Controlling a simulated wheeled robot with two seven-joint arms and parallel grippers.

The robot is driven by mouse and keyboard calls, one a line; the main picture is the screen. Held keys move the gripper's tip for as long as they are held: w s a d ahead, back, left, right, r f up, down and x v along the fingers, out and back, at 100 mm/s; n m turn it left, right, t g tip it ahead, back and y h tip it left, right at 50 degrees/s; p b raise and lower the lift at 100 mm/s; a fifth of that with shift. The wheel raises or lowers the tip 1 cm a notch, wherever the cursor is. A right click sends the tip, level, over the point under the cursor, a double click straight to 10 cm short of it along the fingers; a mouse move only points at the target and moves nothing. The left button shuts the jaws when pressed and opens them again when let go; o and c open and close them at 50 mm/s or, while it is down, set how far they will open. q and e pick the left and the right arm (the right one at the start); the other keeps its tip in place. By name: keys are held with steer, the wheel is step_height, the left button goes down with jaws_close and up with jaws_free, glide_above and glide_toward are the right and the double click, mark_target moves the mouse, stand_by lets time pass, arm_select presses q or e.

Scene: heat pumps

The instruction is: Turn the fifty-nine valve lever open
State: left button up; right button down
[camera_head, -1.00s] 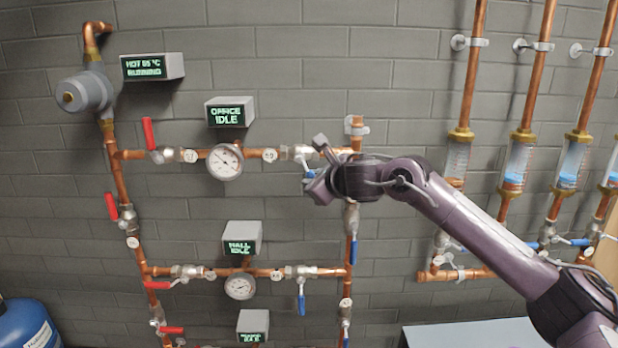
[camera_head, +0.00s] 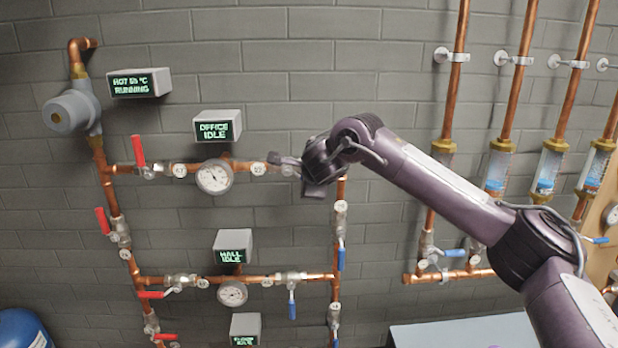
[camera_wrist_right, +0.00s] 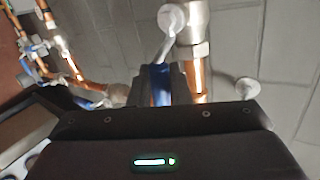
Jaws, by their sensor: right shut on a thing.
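The lever's metal stem runs up to a valve body (camera_wrist_right: 190,28) on a copper pipe. The round tag (camera_head: 258,169) left of this valve is too small to read surely, so I cannot confirm it says fifty-nine. My left gripper is not in view.
A gauge (camera_head: 214,177) and a red-lever valve (camera_head: 138,151) sit left on the same pipe. Below are the HALL display (camera_head: 233,246) and another blue lever (camera_head: 292,304). Vertical pipes with clear flow tubes (camera_head: 497,168) stand on the right.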

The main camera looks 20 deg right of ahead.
steer(key=shift+r, duration=0.2)
stand_by(0.4)
steer(key=c, duration=1.4)
jaws_free()
steer(key=shift+c, duration=0.2)
steer(key=shift+o, duration=0.2)
steer(key=shift+s, duration=0.1)
steer(key=shift+f, duration=0.1)
